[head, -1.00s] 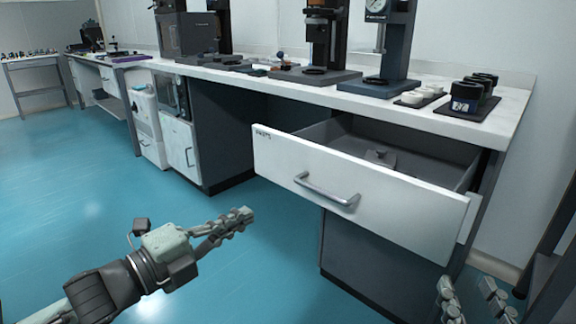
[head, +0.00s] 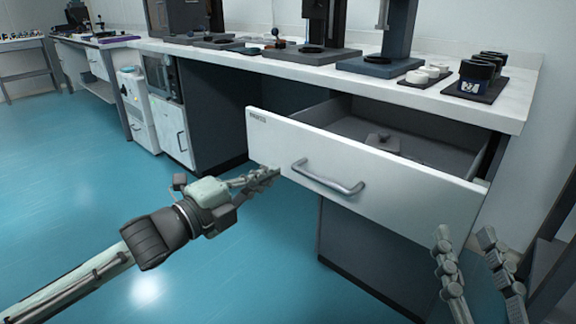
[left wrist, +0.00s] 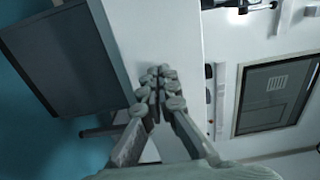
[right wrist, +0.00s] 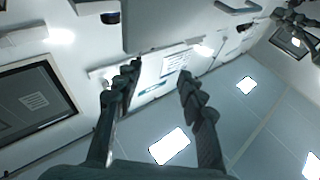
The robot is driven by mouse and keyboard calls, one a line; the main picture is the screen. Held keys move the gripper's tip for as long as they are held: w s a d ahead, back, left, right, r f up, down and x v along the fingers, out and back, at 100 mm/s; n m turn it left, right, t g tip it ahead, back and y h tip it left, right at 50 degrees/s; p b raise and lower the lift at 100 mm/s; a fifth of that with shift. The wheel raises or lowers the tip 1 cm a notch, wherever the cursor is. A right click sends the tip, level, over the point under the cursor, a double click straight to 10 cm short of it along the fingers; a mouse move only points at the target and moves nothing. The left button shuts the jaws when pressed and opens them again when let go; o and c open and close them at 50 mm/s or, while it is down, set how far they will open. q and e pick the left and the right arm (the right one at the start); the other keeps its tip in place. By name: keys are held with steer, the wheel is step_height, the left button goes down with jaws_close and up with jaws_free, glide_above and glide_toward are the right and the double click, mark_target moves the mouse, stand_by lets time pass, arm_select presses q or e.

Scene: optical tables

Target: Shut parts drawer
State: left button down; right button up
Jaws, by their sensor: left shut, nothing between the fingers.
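The parts drawer (head: 400,190) stands pulled out from under the white bench, its white front facing me with a grey bar handle (head: 327,178). Its grey inside holds a small dark part (head: 382,142). My left gripper (head: 272,172) is shut and empty, in front of the left part of the drawer front, left of the handle. I cannot tell if it touches. It also shows in the left wrist view (left wrist: 160,84). My right gripper (head: 462,238) is open and empty, near the drawer's right end; its spread fingers show in the right wrist view (right wrist: 160,80).
The bench top (head: 400,92) carries dark instrument stands (head: 385,66), white cups (head: 425,74) and black canisters (head: 480,72) on a tray. A dark frame (head: 555,220) stands close at right. Open blue floor (head: 80,200) lies to the left.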

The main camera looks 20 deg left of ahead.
mark_target(299, 158)
arm_select(q)
steer(key=shift+x, duration=2.95)
arm_select(e)
steer(key=shift+s+r+t, duration=0.15)
steer(key=shift+r+t, duration=0.15)
steer(key=shift+r, duration=0.1)
